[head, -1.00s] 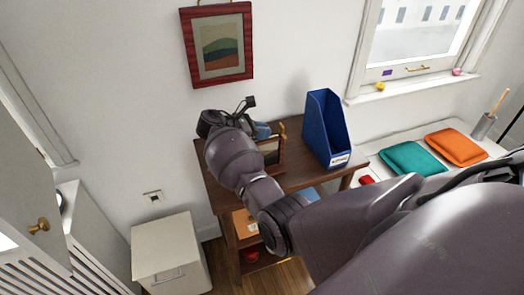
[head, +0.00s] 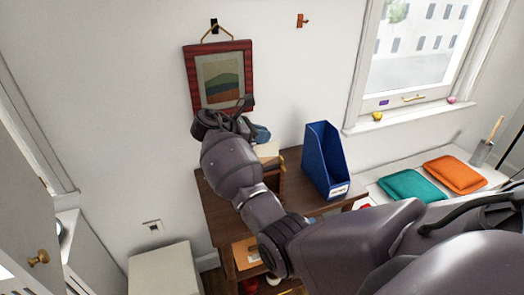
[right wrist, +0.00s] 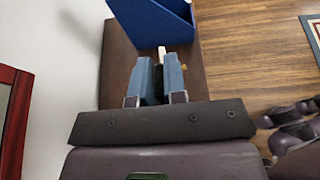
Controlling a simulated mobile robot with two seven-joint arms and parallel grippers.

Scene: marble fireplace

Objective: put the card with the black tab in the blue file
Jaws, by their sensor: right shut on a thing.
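The blue file (head: 325,165) stands upright on the brown wooden table, open at the top, with a white label low on its front edge. It also shows in the right wrist view (right wrist: 140,22), beyond the fingertips. My right gripper (head: 262,133) is above the wooden box, left of the file and apart from it. In the right wrist view its blue-padded fingers (right wrist: 160,72) are shut on a thin edge-on piece, dark with a white end, which looks like the card with the black tab (right wrist: 158,78). The arm hides most of it in the head view. My left gripper is not in view.
A wooden box (head: 272,182) stands on the table (head: 222,215), partly behind my arm; a cream surface shows at its top. A framed picture (head: 219,77) hangs close behind the gripper. Teal (head: 411,187) and orange (head: 455,174) cushions lie on the right.

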